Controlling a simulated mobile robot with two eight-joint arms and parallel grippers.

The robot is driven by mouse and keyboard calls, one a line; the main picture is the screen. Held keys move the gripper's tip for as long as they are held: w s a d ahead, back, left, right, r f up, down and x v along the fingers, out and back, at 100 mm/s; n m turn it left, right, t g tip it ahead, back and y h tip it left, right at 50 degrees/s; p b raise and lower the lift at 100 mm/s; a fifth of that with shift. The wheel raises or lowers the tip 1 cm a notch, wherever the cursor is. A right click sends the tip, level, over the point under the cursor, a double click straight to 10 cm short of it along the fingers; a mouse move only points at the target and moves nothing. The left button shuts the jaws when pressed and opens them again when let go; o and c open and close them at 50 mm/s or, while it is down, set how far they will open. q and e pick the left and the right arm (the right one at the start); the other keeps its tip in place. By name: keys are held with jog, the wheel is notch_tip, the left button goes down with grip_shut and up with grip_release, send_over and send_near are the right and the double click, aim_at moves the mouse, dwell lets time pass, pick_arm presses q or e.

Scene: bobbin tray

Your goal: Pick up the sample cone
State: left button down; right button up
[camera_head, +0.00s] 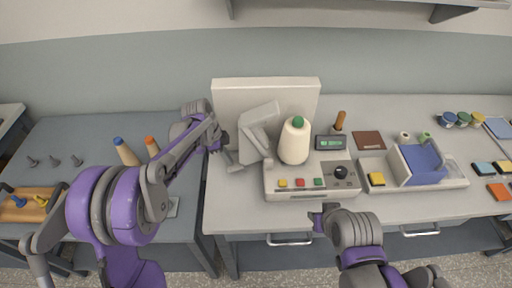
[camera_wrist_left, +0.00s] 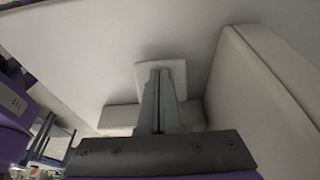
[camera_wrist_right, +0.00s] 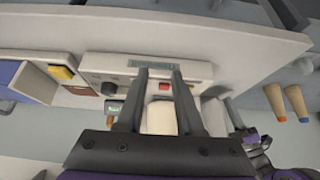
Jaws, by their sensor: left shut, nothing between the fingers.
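A cream cone with a green tip (camera_head: 295,143) stands upright on the grey-white tester with coloured buttons (camera_head: 284,194). In the right wrist view the cream cone (camera_wrist_right: 162,119) shows beyond and between my fingers, partly hidden. My left gripper (camera_head: 225,151) is shut and empty, left of the cone beside the tester's grey angled arm (camera_head: 257,132); its closed fingers (camera_wrist_left: 160,88) show in the left wrist view against pale blocks. My right gripper (camera_wrist_right: 163,75) is open and empty, low at the bench's front edge, apart from the cone. Its fingertips are hard to see in the head view.
Two tan cones, one blue-tipped (camera_head: 127,153) and one orange-tipped (camera_head: 152,147), stand on the left table. A pale upright panel (camera_head: 230,100) stands behind the tester. A small display (camera_head: 330,143) and a tray with a blue bin (camera_head: 421,164) are to the right.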

jog(key=o, duration=0.6)
jog(key=shift+n+g, duration=0.3)
jog(key=w+r, duration=0.2)
jog(key=r, duration=0.1)
jog(key=w+r, duration=0.1)
jog(key=r, duration=0.1)
jog(key=shift+w+a, duration=0.1)
jog(key=shift+w, duration=0.25)
jog(key=shift+c, duration=0.2)
jog(key=n+g+y, duration=0.1)
jog(key=n+g, duration=0.2)
jog(key=n, duration=0.1)
send_near(299, 119)
jog(key=f, duration=0.1)
jog(key=w+f, duration=0.1)
jog(key=shift+d+f, duration=0.2)
jog(key=shift+f, duration=0.2)
jog(key=shift+a+x, duration=0.15)
jog(key=shift+x, duration=1.2)
jog(key=shift+a+x, duration=0.15)
jog(key=shift+x, duration=1.2)
